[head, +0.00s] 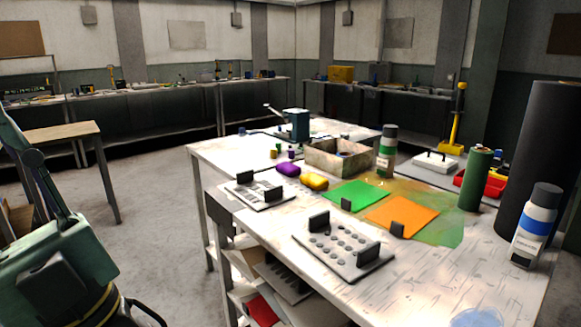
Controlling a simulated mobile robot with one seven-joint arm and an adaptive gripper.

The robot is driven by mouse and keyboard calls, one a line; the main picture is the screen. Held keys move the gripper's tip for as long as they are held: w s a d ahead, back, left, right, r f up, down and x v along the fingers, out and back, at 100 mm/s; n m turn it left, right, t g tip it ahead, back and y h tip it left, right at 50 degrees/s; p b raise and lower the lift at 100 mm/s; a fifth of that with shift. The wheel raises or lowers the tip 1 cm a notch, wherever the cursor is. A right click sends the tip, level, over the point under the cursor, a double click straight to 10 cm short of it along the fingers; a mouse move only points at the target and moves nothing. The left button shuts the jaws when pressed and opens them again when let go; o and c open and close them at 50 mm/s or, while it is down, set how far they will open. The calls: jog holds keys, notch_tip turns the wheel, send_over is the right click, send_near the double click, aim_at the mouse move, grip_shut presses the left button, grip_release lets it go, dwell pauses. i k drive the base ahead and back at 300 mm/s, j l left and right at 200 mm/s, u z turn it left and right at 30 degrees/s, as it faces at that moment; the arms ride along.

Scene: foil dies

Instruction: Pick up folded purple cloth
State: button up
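The folded purple cloth (288,170) is a small, rounded purple bundle on the white worktable (440,290), near the table's left edge. A similar yellow bundle (314,182) lies close to its right. Nothing covers the purple cloth from above. My gripper is not in view.
A wooden box (322,160) stands just behind the cloth. Perforated die plates (340,252) with black blocks, green (356,194) and orange (400,216) sheets, a dark bottle (387,150) and a white bottle (536,228) share the table. The floor (165,215) left of it is open.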

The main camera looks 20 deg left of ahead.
aim_at(289, 169)
jog(key=i+j+z, duration=0.15)
jog(key=j, duration=0.4)
jog(key=i+j+z, duration=0.1)
jog(key=i+j, duration=0.15)
jog(key=j, duration=0.3)
jog(key=i+j+z, duration=0.15)
jog(key=j, duration=0.45)
jog(key=i+j+z, duration=0.15)
jog(key=j, duration=0.45)
jog(key=i+j+z, duration=0.1)
jog(key=j, duration=0.5)
jog(key=i+j+z, duration=0.15)
jog(key=j, duration=0.5)
jog(key=i+j+z, duration=0.1)
jog(key=j, duration=0.25)
jog(key=i+j, duration=0.25)
jog(key=i+j+z, duration=0.15)
jog(key=j, duration=0.3)
